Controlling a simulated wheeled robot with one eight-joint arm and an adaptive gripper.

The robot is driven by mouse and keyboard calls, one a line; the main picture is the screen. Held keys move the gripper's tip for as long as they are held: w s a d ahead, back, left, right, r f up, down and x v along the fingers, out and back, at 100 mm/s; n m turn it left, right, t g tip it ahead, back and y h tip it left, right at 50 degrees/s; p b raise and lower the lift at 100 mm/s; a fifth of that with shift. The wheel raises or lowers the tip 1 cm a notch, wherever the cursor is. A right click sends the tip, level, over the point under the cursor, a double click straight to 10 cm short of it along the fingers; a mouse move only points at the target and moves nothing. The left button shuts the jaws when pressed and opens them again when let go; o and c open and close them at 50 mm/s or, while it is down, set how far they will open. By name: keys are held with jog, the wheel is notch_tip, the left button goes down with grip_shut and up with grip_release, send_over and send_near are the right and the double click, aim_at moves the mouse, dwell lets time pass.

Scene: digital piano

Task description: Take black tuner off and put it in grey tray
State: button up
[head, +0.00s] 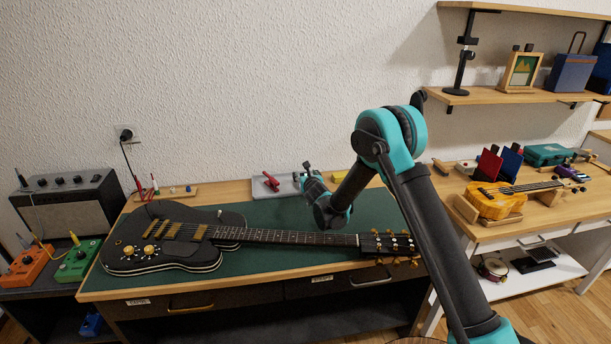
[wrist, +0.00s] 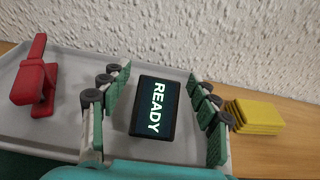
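The black tuner (wrist: 155,106), its screen reading "READY", lies face up on the grey tray (wrist: 68,128) in the wrist view. My gripper (wrist: 162,104) is open, with one green-padded finger on each side of the tuner and a gap to each. In the head view my gripper (head: 308,174) is low over the grey tray (head: 288,188) behind the guitar; the tuner cannot be made out there. The black guitar (head: 268,236) lies on the green mat, its headstock (head: 385,244) at the right partly behind my arm.
A red clamp-like tool (wrist: 35,90) lies in the tray's left part. A stack of yellow cloths or pads (wrist: 257,117) is just right of the tray. The textured wall (wrist: 200,35) stands close behind. An amplifier (head: 72,205) and pedals are at the far left.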

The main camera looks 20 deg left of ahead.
dwell(0.3)
jog(key=shift+v, duration=2.5)
jog(key=v, duration=1.2)
